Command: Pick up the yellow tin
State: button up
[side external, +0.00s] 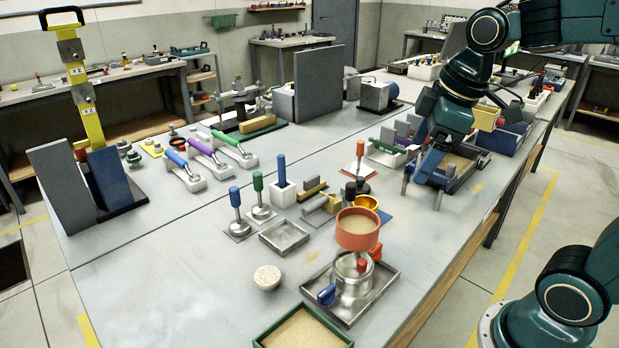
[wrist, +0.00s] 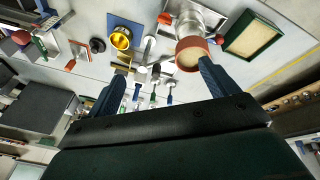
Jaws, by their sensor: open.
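The yellow tin (side external: 363,201) is a small, shiny, round open cup near the middle of the table in the side view, partly hidden by the orange sand-filled cup in front. In the wrist view the yellow tin (wrist: 121,38) stands on a blue mat (wrist: 124,22) towards the top left, ahead of my fingers. My gripper (side external: 427,184) is open and empty, pointing down, to the right of the tin and apart from it. In the wrist view my gripper (wrist: 160,82) shows its two blue fingers spread wide with nothing held between them.
An orange cup of sand (side external: 358,232) sits on a metal vessel in a metal tray (side external: 380,293), close in front of the tin. A black cylinder (side external: 350,192) and a red-handled tool (side external: 360,150) stand behind it. A green sand tray (side external: 303,328) is at the front edge.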

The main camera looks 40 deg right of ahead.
jog(key=w+d+f+n+g, duration=0.1)
jog(key=w+d+f+n, duration=0.1)
jog(key=w+d+n, duration=0.3)
jog(key=w+d+f+n+g, duration=0.1)
jog(key=w+f+n, duration=0.1)
jog(key=w, duration=0.4)
jog(key=n+g+y, duration=0.1)
jog(key=n+g, duration=0.1)
jog(key=n, duration=0.5)
send_over(365, 204)
notch_tip(365, 204, down, 9)
jog(key=shift+s+d, duration=0.3)
jog(key=shift+d, duration=0.05)
jog(key=shift+s+a+f, duration=0.1)
jog(key=shift+a+f, duration=0.1)
jog(key=shift+f, duration=1.2)
jog(key=shift+w+a+f, duration=0.1)
jog(key=shift+a+f, duration=0.05)
jog(key=shift+f, duration=1.2)
jog(key=shift+s+a+f, duration=0.1)
jog(key=shift+a+f, duration=0.1)
jog(key=shift+f, duration=1.2)
jog(key=shift+f, duration=0.1)
jog(key=shift+a+f, duration=0.2)
jog(key=shift+f, duration=1.05)
jog(key=shift+a+f, duration=0.2)
jog(key=shift+f, duration=1)
jog(key=shift+c, duration=0.3)
jog(key=c, duration=1)
